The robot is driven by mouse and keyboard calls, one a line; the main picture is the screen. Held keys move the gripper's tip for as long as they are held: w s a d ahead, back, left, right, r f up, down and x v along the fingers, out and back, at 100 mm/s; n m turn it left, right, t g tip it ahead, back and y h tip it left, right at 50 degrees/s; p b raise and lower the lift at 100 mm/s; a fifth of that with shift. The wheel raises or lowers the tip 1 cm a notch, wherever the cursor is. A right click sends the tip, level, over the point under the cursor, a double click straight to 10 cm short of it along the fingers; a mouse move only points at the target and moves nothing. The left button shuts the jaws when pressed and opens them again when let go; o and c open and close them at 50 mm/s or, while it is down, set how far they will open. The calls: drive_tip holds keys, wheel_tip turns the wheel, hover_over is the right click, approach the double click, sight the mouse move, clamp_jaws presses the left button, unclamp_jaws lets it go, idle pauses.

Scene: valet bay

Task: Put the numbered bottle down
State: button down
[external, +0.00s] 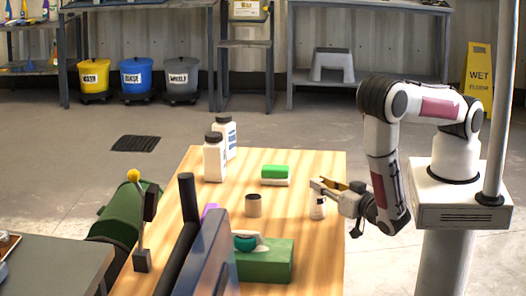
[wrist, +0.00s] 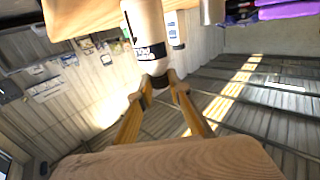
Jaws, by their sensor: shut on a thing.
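The numbered bottle (external: 318,210) is small and white, near the right edge of the wooden table (external: 330,165). My gripper (external: 319,187) comes from the right and is shut at the bottle's top. In the wrist view the pale bottle (wrist: 147,28) extends up from my gripper (wrist: 160,84), whose yellow fingers close around its dark cap. A black-and-white label with marks shows on it, too small to read. The bottle looks about upright in the external view. I cannot tell whether its base touches the table.
Two larger white bottles (external: 214,160) (external: 229,138) stand at the table's back left. A green-and-white block (external: 275,174), a small brown cup (external: 253,205) and a green box (external: 266,262) are on the table. Bare wood lies between the cup and my gripper.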

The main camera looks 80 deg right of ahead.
drive_tip(key=shift+r, duration=0.1)
wheel_tip(320, 180, up, 10)
idle(1.2)
idle(0.6)
drive_tip(key=w+a+n+t+y, duration=0.3)
drive_tip(key=w+a+y, duration=0.3)
drive_tip(key=a, duration=0.5)
drive_tip(key=shift+w+a+n+t, duration=0.3)
drive_tip(key=shift+w+n+t, duration=0.1)
drive_tip(key=shift+w+n, duration=0.45)
drive_tip(key=shift+f, duration=2.85)
